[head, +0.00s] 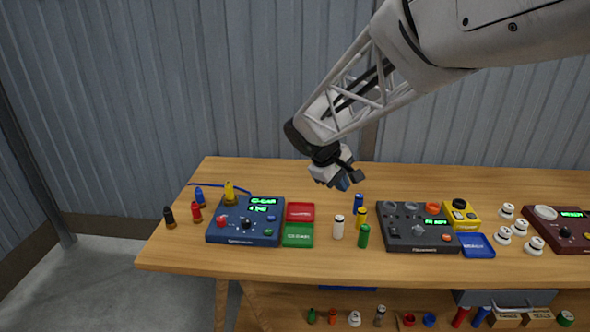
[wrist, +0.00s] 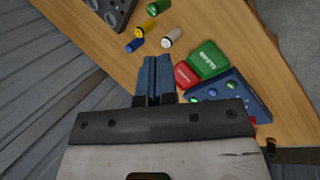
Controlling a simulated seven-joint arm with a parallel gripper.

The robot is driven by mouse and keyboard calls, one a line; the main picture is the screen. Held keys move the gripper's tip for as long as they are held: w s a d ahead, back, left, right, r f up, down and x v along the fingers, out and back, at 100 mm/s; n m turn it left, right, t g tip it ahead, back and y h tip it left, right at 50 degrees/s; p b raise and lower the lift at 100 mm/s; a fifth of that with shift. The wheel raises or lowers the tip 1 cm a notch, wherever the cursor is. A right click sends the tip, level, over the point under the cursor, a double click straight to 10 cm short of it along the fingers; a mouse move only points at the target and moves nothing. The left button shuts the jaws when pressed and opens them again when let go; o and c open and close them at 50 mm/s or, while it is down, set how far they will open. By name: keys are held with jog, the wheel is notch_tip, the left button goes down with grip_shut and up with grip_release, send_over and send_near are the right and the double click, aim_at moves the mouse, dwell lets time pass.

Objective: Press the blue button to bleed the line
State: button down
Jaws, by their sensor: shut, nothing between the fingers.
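A blue console (head: 228,236) with green lit displays, a red knob (head: 222,221) and a black knob (head: 247,224) sits on the left part of the table. The console also shows in the wrist view (wrist: 238,91), at the right. My gripper (head: 342,184) is shut and empty in the air above the back of the table, right of the console. Its blue fingers show in the wrist view (wrist: 156,66), pressed together.
Red (head: 299,211) and green (head: 298,235) trays lie beside the console. White (head: 338,228), yellow (head: 361,217), green (head: 363,236) and blue (head: 358,204) cylinders stand between them and a dark grey console (head: 415,238). Small extinguisher-like bottles (head: 197,212) stand at the left end.

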jog(key=w+a+f+n+t+h, duration=0.1)
jog(key=w+a+f+n, duration=0.4)
jog(key=w+a, duration=0.5)
jog(key=n+t+h, duration=0.1)
jog(key=n+t, duration=0.1)
send_over(271, 218)
notch_tip(271, 218, down, 9)
jog(key=shift+f, duration=4.35)
jog(key=shift+f, duration=0.85)
jog(key=shift+r, duration=0.85)
